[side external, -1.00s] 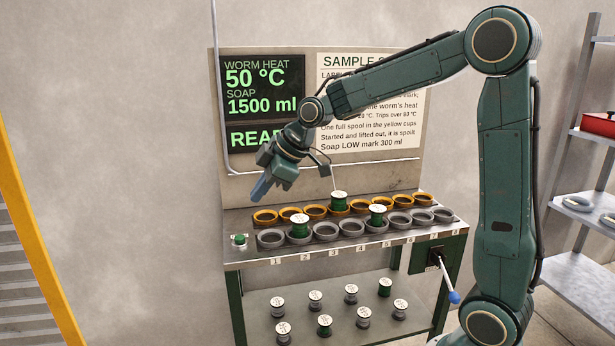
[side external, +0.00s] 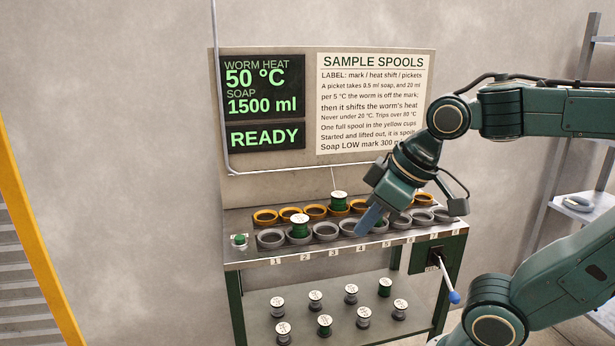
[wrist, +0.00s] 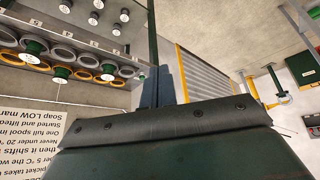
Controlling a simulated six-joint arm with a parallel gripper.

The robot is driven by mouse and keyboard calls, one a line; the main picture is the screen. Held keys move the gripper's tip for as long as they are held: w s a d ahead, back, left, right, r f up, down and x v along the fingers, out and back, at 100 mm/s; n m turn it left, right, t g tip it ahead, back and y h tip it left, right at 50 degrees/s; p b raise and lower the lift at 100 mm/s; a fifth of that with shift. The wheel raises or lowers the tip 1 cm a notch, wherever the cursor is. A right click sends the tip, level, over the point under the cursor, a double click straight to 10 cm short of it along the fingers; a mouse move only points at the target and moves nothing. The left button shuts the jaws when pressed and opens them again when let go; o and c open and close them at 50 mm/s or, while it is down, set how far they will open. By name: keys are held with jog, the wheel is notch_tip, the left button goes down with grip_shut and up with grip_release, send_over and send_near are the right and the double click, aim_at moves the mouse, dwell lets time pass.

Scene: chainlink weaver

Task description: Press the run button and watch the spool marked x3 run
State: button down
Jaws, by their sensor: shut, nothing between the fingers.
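The green run button (side external: 240,240) is at the left end of the bench, with nothing touching it. One green spool (side external: 338,201) sits in a yellow cup with a thread rising from it. Another green spool (side external: 299,226) sits in a grey cup near number 2. A third green spool (wrist: 36,46) shows in a grey cup in the wrist view; my gripper covers that area in the side view. Spool marks are too small to read. My gripper (side external: 361,229) is shut and empty, its blue fingers pointing down-left over the right half of the cups.
The screen (side external: 263,90) reads worm heat 50 °C, soap 1500 ml, READY. Several spools (side external: 351,294) stand on the lower shelf. A blue-tipped lever (side external: 454,297) sticks out at the bench's right front. Empty cups surround the loaded ones.

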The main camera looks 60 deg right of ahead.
jog(key=shift+s+d+f+m, duration=0.1)
jog(key=shift+s+f+m, duration=0.2)
jog(key=shift+s, duration=0.5)
jog(key=shift+s+f+m, duration=0.25)
jog(key=shift+s+m, duration=0.05)
jog(key=shift+s, duration=0.45)
jog(key=w+d+r+m+g+h, duration=0.1)
jog(key=w+d+r+m, duration=0.15)
jog(key=w, duration=0.85)
jog(key=w+d+r+m+g+h, duration=0.1)
jog(key=w+d+r+m, duration=0.15)
jog(key=w, duration=0.85)
jog(key=w+d+f+m, duration=0.2)
jog(key=w+f, duration=0.3)
jog(key=w, duration=0.4)
jog(key=w+d+f+m+g, duration=0.1)
jog(key=w+f+m, duration=0.1)
jog(key=w+f, duration=0.3)
jog(key=w, duration=0.4)
jog(key=shift+w+d+f+h, duration=0.15)
jog(key=shift+w+d+h, duration=0.15)
jog(key=shift+w+d, duration=0.05)
jog(key=shift+f, duration=0.1)
